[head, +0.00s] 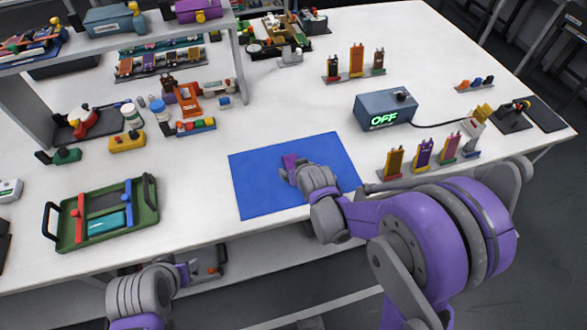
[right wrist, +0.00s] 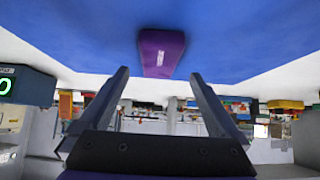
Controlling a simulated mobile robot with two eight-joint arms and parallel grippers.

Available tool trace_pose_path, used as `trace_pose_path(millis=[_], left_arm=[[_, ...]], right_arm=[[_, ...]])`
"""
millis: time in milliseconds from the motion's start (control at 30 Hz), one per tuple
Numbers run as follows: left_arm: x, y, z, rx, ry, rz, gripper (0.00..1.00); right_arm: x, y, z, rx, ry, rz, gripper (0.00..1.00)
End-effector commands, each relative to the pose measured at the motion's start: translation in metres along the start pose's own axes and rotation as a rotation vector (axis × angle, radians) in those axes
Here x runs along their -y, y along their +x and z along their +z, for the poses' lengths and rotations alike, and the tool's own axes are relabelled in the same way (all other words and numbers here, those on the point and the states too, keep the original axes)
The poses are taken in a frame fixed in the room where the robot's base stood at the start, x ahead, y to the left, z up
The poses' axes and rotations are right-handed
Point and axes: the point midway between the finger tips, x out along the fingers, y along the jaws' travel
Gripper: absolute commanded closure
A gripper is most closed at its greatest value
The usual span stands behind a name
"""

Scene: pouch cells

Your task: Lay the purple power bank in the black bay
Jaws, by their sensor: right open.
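The purple power bank (head: 290,160) lies on the blue mat (head: 262,195), partly hidden by my right gripper (head: 290,174) in the head view. In the right wrist view the power bank (right wrist: 161,53) lies just beyond and between the tips of my open right gripper (right wrist: 158,76), which holds nothing. The green tray (head: 66,240) at the left has black handles and red parts. A dark bay (head: 104,200) in it looks empty, and a teal piece (head: 105,222) lies in front of it. My left gripper (head: 186,272) is low at the table's front edge, its jaws unclear.
A blue box (head: 385,108) reading OFF stands right of the mat. Several coloured cells in stands (head: 423,153) are at the right. Tools and bottles (head: 131,115) crowd the back left under a shelf (head: 120,42). The table between tray and mat is clear.

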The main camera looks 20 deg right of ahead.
Motion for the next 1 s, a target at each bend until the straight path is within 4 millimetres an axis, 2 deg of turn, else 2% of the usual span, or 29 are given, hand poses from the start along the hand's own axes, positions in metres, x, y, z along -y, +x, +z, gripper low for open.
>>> trace_pose_path(millis=[200, 533, 1000], left_arm=[[0.000, 0.001, 0.000, 0.000, 0.000, 0.000, 0.50], [0.000, 0.001, 0.001, 0.000, 0.000, 0.000, 0.50], [0.000, 0.001, 0.001, 0.000, 0.000, 0.000, 0.50]], right_arm=[[-0.002, 0.025, 0.002, 0.000, 0.000, 0.001, 0.03], [-0.002, 0.030, 0.002, 0.000, 0.000, 0.000, 0.04], [-0.002, 0.029, 0.002, 0.000, 0.000, 0.000, 0.89]])
